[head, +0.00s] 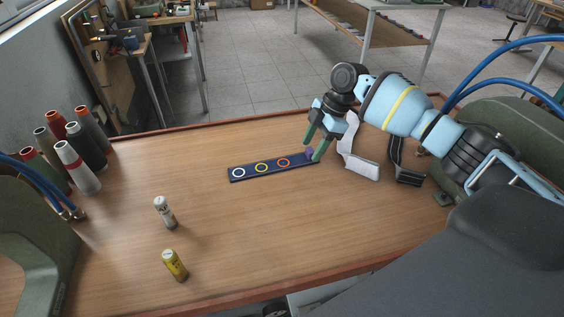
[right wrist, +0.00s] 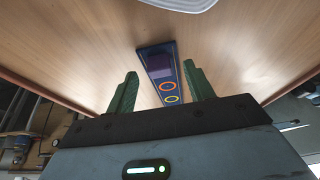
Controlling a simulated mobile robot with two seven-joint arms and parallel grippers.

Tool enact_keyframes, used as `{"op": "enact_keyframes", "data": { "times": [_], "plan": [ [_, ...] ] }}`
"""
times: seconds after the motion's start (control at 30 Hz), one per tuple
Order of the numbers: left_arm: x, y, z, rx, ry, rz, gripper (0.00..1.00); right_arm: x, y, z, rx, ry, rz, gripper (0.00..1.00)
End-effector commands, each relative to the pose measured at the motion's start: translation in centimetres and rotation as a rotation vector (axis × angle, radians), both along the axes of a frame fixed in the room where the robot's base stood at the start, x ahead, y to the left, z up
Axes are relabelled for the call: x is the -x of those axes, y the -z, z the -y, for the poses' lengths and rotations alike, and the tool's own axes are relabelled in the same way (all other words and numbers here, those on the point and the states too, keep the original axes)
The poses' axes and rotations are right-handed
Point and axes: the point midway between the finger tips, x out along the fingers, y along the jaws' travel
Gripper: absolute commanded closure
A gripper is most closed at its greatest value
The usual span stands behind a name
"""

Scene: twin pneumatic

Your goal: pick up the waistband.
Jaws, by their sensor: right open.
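I cannot tell which is the waistband. My right gripper (head: 318,147) is open, its green fingers pointing down just left of the white band, over the right end of a dark blue strip (head: 250,171). A small purple piece (head: 309,153) sits on that end, beside the fingers. In the right wrist view the purple piece (right wrist: 160,66) shows beyond the open fingers (right wrist: 160,92). My left gripper is not in view.
The strip bears white, yellow and orange rings. A white-grey can (head: 165,212) and a yellow can (head: 174,265) stand at the front left. Several thread cones (head: 84,145) stand at the left edge. Green machines flank the table. The table's centre front is clear.

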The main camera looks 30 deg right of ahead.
Motion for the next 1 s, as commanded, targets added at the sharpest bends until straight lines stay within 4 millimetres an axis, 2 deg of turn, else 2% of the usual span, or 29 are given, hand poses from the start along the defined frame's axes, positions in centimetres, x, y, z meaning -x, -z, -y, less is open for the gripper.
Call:
{"op": "enact_keyframes", "data": {
  "times": [0.1, 0.33, 0.7, 1.0],
  "plan": [
    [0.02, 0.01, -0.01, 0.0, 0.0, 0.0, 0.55, 0.0, 0.78, -0.29, 0.001, -0.001, -0.002, 0.47],
    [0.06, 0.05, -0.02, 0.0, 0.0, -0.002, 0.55, -0.02, 0.87, -0.3, 0.0, 0.0, -0.002, 0.49],
    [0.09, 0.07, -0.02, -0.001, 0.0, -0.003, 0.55, -0.01, 0.84, -0.28, 0.0, 0.0, -0.002, 0.96],
    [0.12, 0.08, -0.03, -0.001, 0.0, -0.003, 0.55, -0.04, 0.23, -0.29, 0.0, 0.0, -0.001, 0.96]
  ]
}}
